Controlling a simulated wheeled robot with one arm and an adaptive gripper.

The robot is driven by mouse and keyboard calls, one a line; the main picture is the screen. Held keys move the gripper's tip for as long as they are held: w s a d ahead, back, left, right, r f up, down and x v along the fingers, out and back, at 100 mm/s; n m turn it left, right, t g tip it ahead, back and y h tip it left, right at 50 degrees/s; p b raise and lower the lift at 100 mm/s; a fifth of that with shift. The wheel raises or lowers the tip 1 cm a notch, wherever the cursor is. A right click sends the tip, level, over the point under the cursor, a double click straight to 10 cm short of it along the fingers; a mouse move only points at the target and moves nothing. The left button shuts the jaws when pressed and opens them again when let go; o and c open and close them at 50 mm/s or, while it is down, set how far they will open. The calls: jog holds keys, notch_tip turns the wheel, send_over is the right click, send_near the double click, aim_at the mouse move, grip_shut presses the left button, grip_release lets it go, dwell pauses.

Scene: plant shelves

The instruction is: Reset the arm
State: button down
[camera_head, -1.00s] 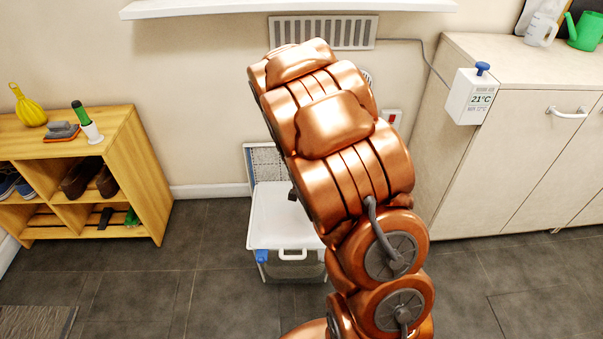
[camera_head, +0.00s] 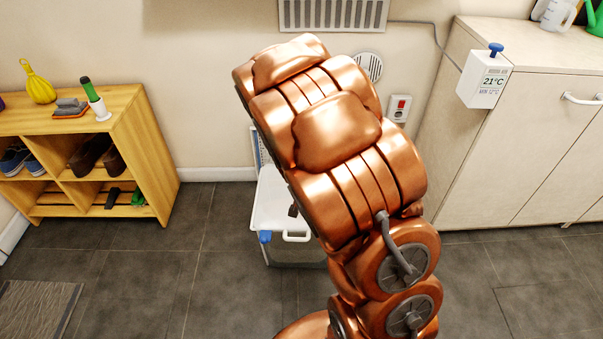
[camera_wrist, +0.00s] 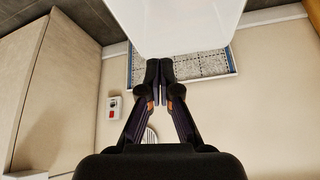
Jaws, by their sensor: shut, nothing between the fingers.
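My copper-coloured arm stands raised in the middle of the head view and hides part of the wall and floor behind it. My gripper (camera_wrist: 159,82) shows in the wrist view with its dark fingers together and nothing between them. Its tips appear just in front of the rim of a white container, with a gridded panel behind; I cannot tell whether they touch anything. The gripper itself does not show clearly in the head view.
A white lidded bin (camera_head: 272,205) stands on the floor behind my arm. A wooden shoe shelf (camera_head: 150,165) is at left, a beige cabinet (camera_head: 500,150) with a thermometer box (camera_head: 484,85) at right. A wall vent (camera_head: 333,14) is above.

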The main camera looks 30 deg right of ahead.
jog(key=shift+s+a, duration=0.15)
jog(key=s+a+r+n+g+y, duration=0.1)
jog(key=s+a+r+n+g, duration=0.3)
jog(key=s, duration=0.6)
jog(key=s+a+r+n+g+y, duration=0.1)
jog(key=s+a+r+n, duration=0.1)
jog(key=s+a+r, duration=0.6)
jog(key=s+a+r+n+g+y, duration=0.2)
jog(key=s+a+r, duration=0.15)
jog(key=s, duration=0.75)
notch_tip(320, 180, up, 25)
jog(key=s+d+p, duration=0.1)
jog(key=p, duration=2.2)
jog(key=shift+s+n+t, duration=0.3)
jog(key=shift+s+t, duration=0.05)
jog(key=shift+t, duration=0.05)
jog(key=shift+f, duration=0.1)
